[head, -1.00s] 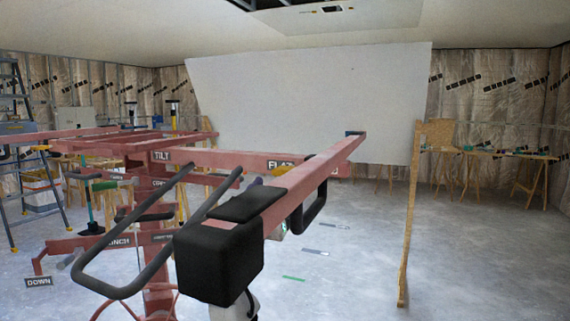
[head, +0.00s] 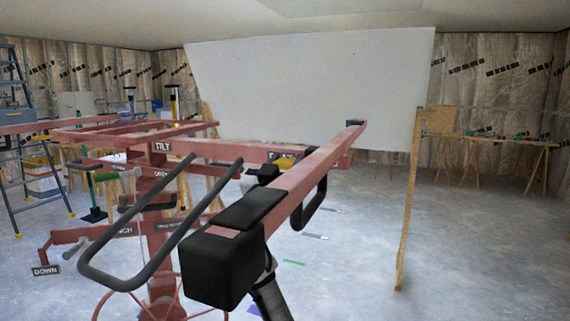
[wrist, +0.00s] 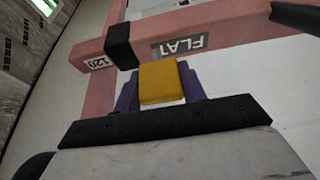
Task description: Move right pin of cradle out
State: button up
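The cradle is a pink metal frame with a long arm (head: 315,172) that reaches toward a large white panel (head: 310,90). In the wrist view a pink bar (wrist: 225,35) carries a FLAT label (wrist: 180,46), a 120 label (wrist: 97,62) and a black band (wrist: 119,45). My gripper (wrist: 160,85) has purple fingers on both sides of a yellow block (wrist: 160,80), just short of the bar. I cannot tell whether the fingers press on the block. In the head view the yellow part (head: 285,156) shows behind the near arm. I cannot make out the right pin.
A black end block (head: 222,265) and a grey looped handle (head: 125,280) stand close in front. The lift's post and wheel are at lower left, with a DOWN label (head: 46,270). A ladder (head: 20,150) is at far left.

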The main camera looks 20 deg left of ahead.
aim_at(281, 164)
grip_shut()
jog(key=shift+s+a+b, duration=0.1)
jog(key=shift+s+b, duration=0.5)
jog(key=shift+s, duration=1.15)
jog(key=o, duration=0.7)
grip_release()
jog(key=b+v, duration=0.4)
jog(key=v, duration=0.9)
jog(key=shift+s+f+b, duration=0.2)
jog(key=shift+s+b, duration=0.15)
